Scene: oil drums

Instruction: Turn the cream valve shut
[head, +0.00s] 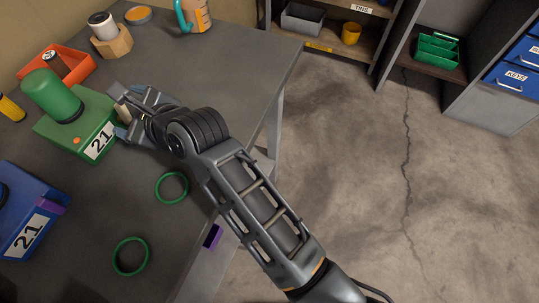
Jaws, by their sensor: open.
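A small cream piece (121,112), which looks like the cream valve, shows at the right side of a green box (75,138) marked 21. The box has a green cylinder (51,93) on top and a small orange spot on its upper face. My gripper (124,111) is open at this side of the box, with its fingers around or beside the cream piece. I cannot tell whether they touch it. My gripper hides most of the valve, so its turn position is not clear.
A blue box (22,215) marked 21 stands at the lower left. Green rings (172,174) lie on the grey table (235,75). An orange tray (73,53), a wooden holder (114,48) and a mug (195,16) are at the back. The floor to the right is clear.

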